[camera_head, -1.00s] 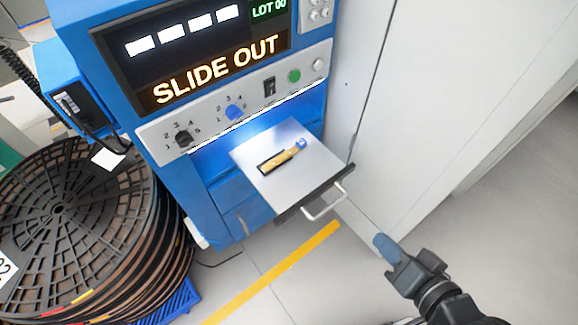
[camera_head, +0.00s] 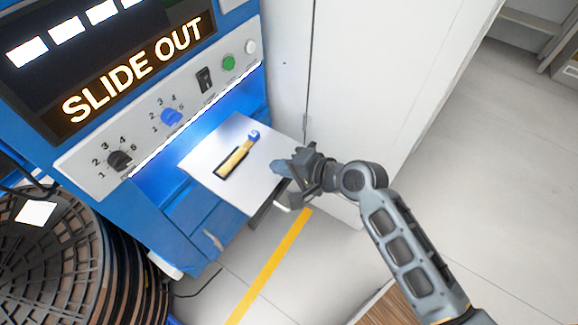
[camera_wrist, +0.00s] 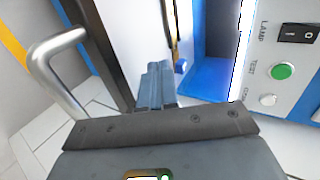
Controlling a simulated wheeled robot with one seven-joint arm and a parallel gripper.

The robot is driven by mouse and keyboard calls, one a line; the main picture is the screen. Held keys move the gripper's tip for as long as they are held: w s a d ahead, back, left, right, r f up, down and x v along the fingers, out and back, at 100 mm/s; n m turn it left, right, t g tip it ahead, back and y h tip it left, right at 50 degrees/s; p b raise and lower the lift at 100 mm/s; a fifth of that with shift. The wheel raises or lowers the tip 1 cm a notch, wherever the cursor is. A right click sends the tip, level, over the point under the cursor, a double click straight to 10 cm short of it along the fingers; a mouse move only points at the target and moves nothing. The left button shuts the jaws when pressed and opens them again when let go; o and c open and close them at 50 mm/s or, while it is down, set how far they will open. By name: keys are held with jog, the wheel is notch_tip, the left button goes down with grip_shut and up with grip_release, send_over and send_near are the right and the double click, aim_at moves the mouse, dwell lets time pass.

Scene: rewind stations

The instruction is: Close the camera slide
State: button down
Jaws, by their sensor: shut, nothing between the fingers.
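The camera slide (camera_head: 206,165) is a flat silvery tray sticking out of the lit blue bay of the machine. A yellow strip with a blue end (camera_head: 238,157) lies in a dark slot on it. My gripper (camera_head: 279,168) is shut and empty at the slide's front right edge, by the handle. In the wrist view the shut fingers (camera_wrist: 158,85) point at the slide's front, with the metal handle (camera_wrist: 52,62) to their left. I cannot tell whether the fingers touch the slide. My gripper hides part of the handle in the head view.
The display (camera_head: 133,70) reads SLIDE OUT. Below it a panel carries knobs, a black switch and a green button (camera_head: 228,63). A white cabinet (camera_head: 385,80) stands close on the right. A stack of black reels (camera_head: 75,255) stands at lower left. Grey floor is open at right.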

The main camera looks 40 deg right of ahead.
send_near(244, 156)
jog(key=x, duration=0.4)
jog(key=shift+w+f, duration=0.1)
jog(key=shift+f, duration=0.4)
jog(key=shift+w+a, duration=0.25)
jog(key=shift+w, duration=0.4)
jog(key=shift+w, duration=0.1)
jog(key=w+a+b, duration=0.1)
jog(key=w+a, duration=0.1)
jog(key=w, duration=0.4)
jog(key=w+a+b, duration=0.2)
jog(key=w, duration=0.5)
jog(key=w+a+b, duration=0.1)
jog(key=w+a, duration=0.1)
jog(key=w, duration=0.5)
jog(key=shift+a+f+b, duration=0.15)
jog(key=shift+a+b, duration=0.15)
jog(key=shift+b, duration=0.1)
jog(key=shift+w+a, duration=0.25)
jog(key=shift+w, duration=0.45)
